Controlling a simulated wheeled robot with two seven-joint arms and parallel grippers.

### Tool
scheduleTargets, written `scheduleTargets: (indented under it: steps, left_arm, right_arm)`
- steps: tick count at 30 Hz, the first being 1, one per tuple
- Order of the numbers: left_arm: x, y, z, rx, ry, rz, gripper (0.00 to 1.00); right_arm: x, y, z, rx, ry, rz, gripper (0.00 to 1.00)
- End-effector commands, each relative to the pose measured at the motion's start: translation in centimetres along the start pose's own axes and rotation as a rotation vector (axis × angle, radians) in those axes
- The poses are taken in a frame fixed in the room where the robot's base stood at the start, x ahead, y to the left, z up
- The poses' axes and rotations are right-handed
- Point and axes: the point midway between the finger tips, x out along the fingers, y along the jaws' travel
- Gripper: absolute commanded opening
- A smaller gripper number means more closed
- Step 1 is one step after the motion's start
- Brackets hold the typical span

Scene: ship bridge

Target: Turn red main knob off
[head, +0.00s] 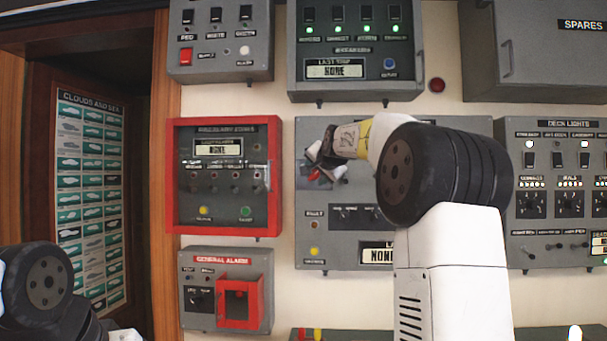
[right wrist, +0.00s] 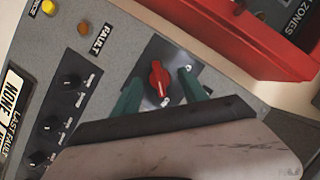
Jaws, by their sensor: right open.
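The red knob (right wrist: 158,82) sits on a dark square plate on a grey panel (head: 312,225). In the right wrist view its pointer stands roughly upright in the picture. My right gripper (head: 328,165) is at the upper left part of that panel in the head view, where it mostly hides the knob. In the right wrist view my right gripper's green fingers (right wrist: 160,78) are open, one on each side of the knob, with gaps visible. Whether the fingertips reach the panel is unclear. My left gripper is out of view; only my left arm shows at lower left.
A red-framed panel (head: 173,180) is just left of the knob's panel, with a general alarm box (head: 195,265) below it. Other grey boxes (head: 355,90) are above, and the deck lights panel (head: 555,225) is to the right. Small dark knobs (right wrist: 72,81) are near the red knob.

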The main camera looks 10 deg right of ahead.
Motion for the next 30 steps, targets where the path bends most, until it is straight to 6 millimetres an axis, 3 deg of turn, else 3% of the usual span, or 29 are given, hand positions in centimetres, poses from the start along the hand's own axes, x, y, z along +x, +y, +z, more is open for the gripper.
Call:
scheduleTargets:
  steps: [1,6,9,20,30]
  left_arm:
    - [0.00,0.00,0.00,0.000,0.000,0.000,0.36]
    - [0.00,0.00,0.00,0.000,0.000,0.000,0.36]
    - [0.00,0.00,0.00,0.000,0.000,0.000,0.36]
    - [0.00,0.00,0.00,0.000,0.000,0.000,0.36]
    - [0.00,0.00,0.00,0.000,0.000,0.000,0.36]
  right_arm:
    - [-0.01,0.00,0.00,0.000,0.000,0.000,0.47]
    - [-0.03,0.01,0.00,0.000,0.000,0.000,0.14]
    - [-0.04,0.01,-0.01,0.000,0.000,0.000,0.00]
    - [-0.05,-0.08,-0.03,-0.047,0.000,0.019,0.00]
    - [-0.01,-0.46,0.08,-0.270,0.000,0.109,0.00]
